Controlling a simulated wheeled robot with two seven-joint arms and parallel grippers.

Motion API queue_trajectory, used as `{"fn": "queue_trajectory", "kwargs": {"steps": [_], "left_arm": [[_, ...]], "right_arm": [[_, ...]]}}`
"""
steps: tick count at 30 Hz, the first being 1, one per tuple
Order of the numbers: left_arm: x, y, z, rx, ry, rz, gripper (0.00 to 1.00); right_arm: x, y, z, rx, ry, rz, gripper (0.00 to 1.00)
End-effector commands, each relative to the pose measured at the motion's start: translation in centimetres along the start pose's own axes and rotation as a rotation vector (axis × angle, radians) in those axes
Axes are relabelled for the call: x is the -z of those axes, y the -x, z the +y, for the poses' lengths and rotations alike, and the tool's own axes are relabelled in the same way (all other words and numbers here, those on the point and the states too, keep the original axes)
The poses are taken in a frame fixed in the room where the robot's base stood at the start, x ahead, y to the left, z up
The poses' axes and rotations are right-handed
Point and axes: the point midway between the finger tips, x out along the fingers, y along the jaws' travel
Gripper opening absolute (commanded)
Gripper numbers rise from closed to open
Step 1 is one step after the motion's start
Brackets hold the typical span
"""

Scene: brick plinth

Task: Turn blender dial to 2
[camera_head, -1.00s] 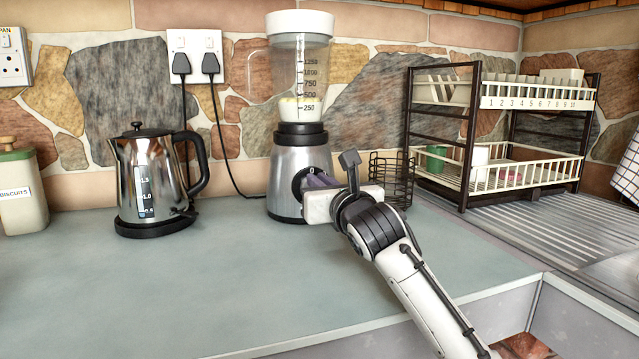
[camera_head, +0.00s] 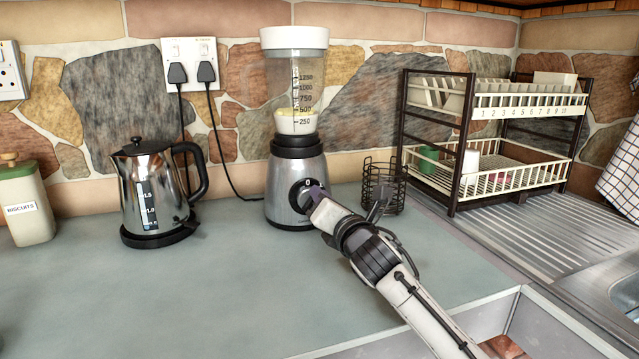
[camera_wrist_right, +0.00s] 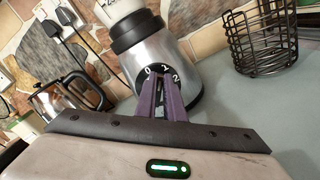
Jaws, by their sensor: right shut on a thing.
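The blender (camera_head: 296,170) stands upright on the counter against the stone wall, with a silver base, a clear marked jug and a white lid. Its black dial (camera_head: 306,193) is on the front of the base. My right gripper (camera_head: 315,196) is at the dial, its purple fingers closed on the knob. In the right wrist view the fingers (camera_wrist_right: 163,98) cover most of the dial, and the marks 0, 1 and 2 show around its upper edge. The knob's pointer is hidden, so its setting cannot be told. My left gripper is not in view.
A steel kettle (camera_head: 150,195) stands to the left, with a biscuit jar (camera_head: 25,205) beyond it. A black wire basket (camera_head: 383,186) is close to the blender's right, then a dish rack (camera_head: 500,150). The front counter (camera_head: 230,290) is clear.

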Motion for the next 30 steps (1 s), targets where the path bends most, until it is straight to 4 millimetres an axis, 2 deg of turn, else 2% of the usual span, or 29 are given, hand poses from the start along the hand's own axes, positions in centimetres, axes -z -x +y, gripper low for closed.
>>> {"fn": "queue_trajectory", "kwargs": {"steps": [8, 21, 30], "left_arm": [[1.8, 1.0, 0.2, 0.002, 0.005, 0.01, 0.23], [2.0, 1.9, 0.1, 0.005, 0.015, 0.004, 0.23], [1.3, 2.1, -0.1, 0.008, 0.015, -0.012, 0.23]], "right_arm": [[0.1, 0.0, -0.6, 0.004, -0.266, 0.003, 0.0], [0.7, 0.0, -1.6, 0.003, -0.666, 0.002, 0.0], [1.0, 0.0, -1.9, 0.003, -0.849, 0.001, 0.0]]}}
